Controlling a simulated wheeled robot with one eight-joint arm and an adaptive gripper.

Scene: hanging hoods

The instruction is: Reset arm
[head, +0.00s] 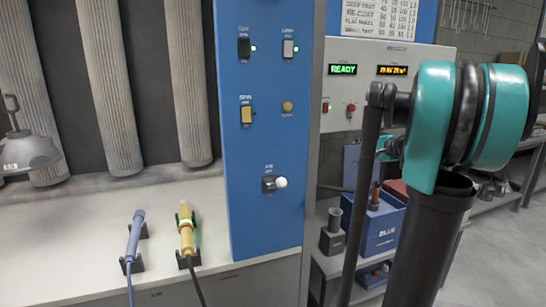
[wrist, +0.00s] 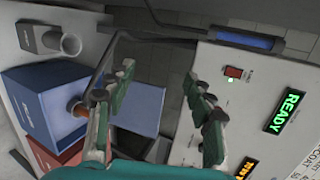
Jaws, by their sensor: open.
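My arm shows on the right of the head view as teal and black joints above a dark link. It stands in front of the right part of the control box. My gripper (wrist: 158,80) is in the wrist view with its two grey-green fingers spread apart. Nothing is between the fingers.
A blue panel (head: 262,140) with switches and a white-knobbed lever (head: 281,183) stands mid-view. Two corded tools, blue (head: 136,235) and yellow (head: 186,235), rest in holders on the pale bench (head: 60,270). A blue bin (head: 385,225) sits on the shelf behind my arm. Floor (head: 490,250) is clear at right.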

